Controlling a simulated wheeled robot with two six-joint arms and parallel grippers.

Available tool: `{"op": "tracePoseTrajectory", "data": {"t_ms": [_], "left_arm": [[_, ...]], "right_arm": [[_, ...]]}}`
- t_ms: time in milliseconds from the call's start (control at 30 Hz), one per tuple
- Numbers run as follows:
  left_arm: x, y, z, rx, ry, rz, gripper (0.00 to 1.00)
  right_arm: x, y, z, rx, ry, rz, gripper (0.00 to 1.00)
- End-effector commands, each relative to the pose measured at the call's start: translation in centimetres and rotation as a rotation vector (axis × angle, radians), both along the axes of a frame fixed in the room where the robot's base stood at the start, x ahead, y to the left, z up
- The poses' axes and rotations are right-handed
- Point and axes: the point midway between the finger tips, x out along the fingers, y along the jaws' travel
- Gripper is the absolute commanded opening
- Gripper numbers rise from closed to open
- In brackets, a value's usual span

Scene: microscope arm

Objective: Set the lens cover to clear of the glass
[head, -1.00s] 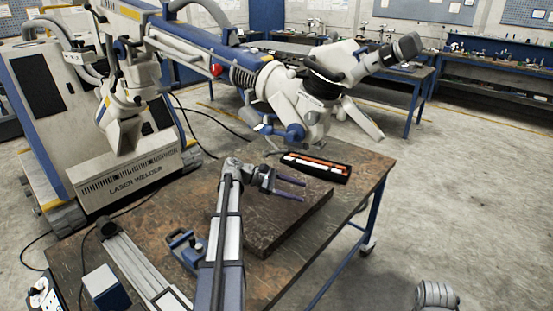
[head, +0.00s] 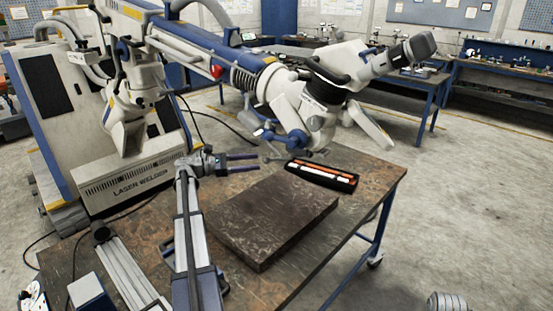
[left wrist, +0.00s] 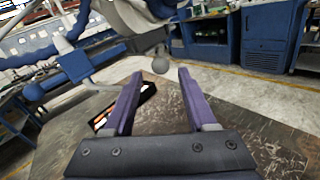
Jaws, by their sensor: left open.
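The microscope head (head: 318,95) hangs at the end of the big arm over the table. A small grey piece (head: 272,152), seemingly the lens cover, sits low under its left side; I cannot tell whether it covers the glass. The glass is hidden.
A dark slab (head: 270,215) lies on the worn table (head: 375,180). A black tray with orange and white sticks (head: 322,175) lies behind it, below the head. The laser welder cabinet (head: 130,185) stands at the left. The table's right side is clear.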

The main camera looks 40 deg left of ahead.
Motion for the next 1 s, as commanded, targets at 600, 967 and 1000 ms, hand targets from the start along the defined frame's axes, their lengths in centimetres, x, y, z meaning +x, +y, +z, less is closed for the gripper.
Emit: {"op": "tracePoseTrajectory", "data": {"t_ms": [600,967,1000], "left_arm": [[4.9,-4.3,0.0,0.000,0.000,-0.001,0.57],[5.9,-5.1,0.0,0.000,0.000,0.000,0.57],[5.9,-5.1,0.0,0.000,0.000,0.000,0.57]], "right_arm": [[0.0,0.0,0.0,0.000,0.000,0.000,0.77],[0.0,0.0,0.0,0.000,0.000,0.000,0.77],[0.0,0.0,0.0,0.000,0.000,0.000,0.77]]}}
